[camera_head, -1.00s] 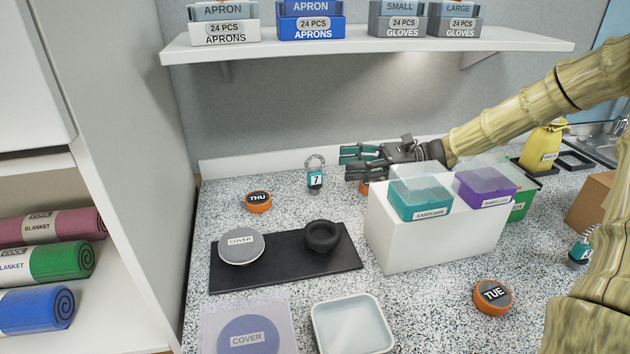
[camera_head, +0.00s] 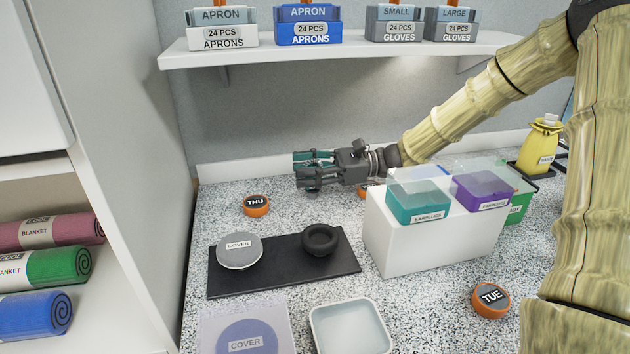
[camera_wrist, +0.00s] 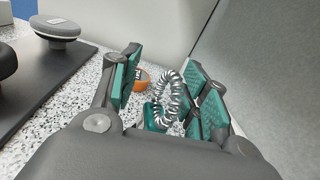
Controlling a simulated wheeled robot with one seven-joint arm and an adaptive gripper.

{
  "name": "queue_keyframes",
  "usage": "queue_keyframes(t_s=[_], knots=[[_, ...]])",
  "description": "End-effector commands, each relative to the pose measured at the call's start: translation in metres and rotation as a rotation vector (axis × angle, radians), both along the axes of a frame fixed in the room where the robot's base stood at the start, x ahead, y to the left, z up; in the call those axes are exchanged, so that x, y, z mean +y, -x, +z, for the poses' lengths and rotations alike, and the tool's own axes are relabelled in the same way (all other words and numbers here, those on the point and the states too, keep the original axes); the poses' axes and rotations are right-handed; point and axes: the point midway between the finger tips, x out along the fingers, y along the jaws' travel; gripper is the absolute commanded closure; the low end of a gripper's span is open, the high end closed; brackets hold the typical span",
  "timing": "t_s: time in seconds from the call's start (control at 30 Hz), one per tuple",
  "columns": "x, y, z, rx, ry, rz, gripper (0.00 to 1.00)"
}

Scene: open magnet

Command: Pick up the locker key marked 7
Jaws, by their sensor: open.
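The locker key shows in the wrist view as a teal tag (camera_wrist: 153,115) with a black-and-white coiled band (camera_wrist: 170,90); its number is not readable there. It appears between the fingers of my gripper (camera_wrist: 165,80), which are spread apart. I cannot tell whether a finger touches it. In the head view my gripper (camera_head: 302,170) points left, low over the back of the counter, and hides the key.
An orange THU disc (camera_head: 256,205) lies left of the gripper. In front are a black mat (camera_head: 285,277) with a COVER disc and a black ring, and a white stand (camera_head: 432,247) holding earplug boxes. A shelf (camera_head: 350,52) spans above.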

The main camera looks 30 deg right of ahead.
Motion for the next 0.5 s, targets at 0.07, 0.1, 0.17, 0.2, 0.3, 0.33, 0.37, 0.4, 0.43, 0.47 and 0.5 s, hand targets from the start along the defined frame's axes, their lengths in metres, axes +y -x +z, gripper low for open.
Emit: queue_keyframes(t_s=[0.07,0.1,0.17,0.2,0.3,0.33,0.37,0.4,0.43,0.47,0.5], knots=[[0.001,-0.0004,-0.0001,0.0,0.0,0.0,0.55],[0.001,-0.0004,-0.0001,0.0,0.0,0.0,0.55],[0.0009,-0.0003,0.0,0.0,0.0,0.0,0.55],[0.0008,-0.0003,-0.0001,0.0,0.0,0.0,0.55],[0.0006,-0.0001,-0.0001,0.0,0.0,0.0,0.71],[0.0006,-0.0002,0.0,0.0,0.0,-0.001,0.77],[0.0005,-0.0001,0.0,0.0,0.0,-0.001,0.82],[0.0004,0.0,0.0,0.001,0.0,-0.001,0.89],[0.0004,0.0,-0.0001,0.001,0.0,-0.001,0.95],[0.0003,0.0,-0.0001,0.001,0.0,-0.001,1.0],[0.0003,0.0,-0.0001,0.001,0.0,-0.001,1.0]])
